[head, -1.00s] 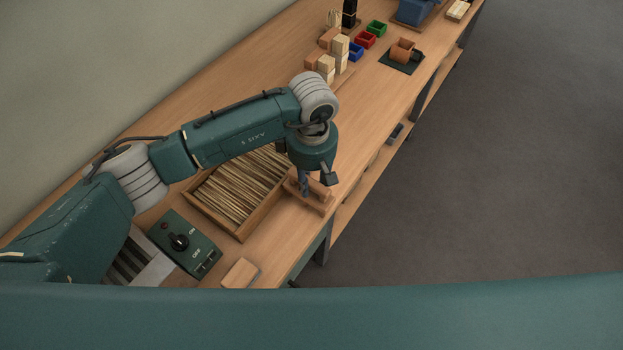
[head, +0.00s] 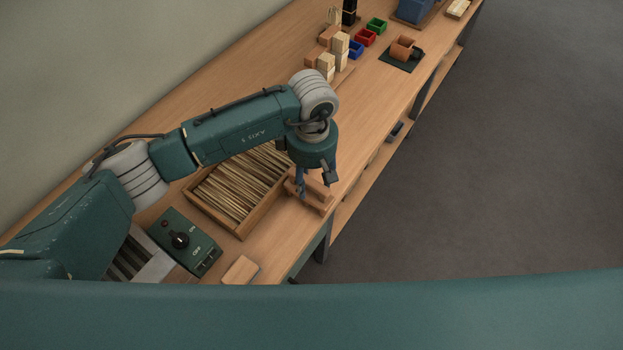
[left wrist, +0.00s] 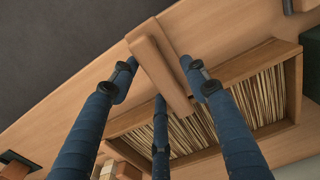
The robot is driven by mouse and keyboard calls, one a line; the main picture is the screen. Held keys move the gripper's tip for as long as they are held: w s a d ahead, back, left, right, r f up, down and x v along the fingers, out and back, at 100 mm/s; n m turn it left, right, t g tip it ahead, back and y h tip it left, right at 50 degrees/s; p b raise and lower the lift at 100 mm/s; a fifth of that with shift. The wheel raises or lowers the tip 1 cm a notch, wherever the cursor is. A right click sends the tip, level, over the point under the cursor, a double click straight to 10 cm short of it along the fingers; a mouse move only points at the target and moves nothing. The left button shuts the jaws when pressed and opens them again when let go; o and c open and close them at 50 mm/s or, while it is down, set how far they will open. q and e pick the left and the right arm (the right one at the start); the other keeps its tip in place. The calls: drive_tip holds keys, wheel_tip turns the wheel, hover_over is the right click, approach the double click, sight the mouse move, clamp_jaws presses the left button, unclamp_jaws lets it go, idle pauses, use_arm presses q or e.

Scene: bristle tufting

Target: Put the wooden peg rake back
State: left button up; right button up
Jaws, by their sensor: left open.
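The wooden peg rake seems to be the brown wooden piece (head: 318,186) at the front edge of the bench, just right of the bristle tray. In the left wrist view it is a plain wooden bar (left wrist: 157,62) with a thicker end; no pegs can be made out. My left gripper (head: 314,184) points down over it, open. In the left wrist view its dark blue fingers (left wrist: 160,90) stand around the bar, with gaps beside it. The fingers partly hide the piece in the head view, and I cannot tell how it rests. My right gripper is not in view.
A wooden tray (head: 241,234) of thin sticks lies left of the gripper. A green switch box (head: 184,242) and a small wooden block (head: 240,271) are nearer. Wooden blocks (head: 326,65) and coloured bins (head: 365,37) stand farther along the bench.

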use_arm(q)
wheel_tip(320, 180, up, 10)
drive_tip(key=b, duration=0.3)
drive_tip(key=shift+w, duration=0.1)
drive_tip(key=shift+r, duration=0.65)
drive_tip(key=shift+d, duration=0.1)
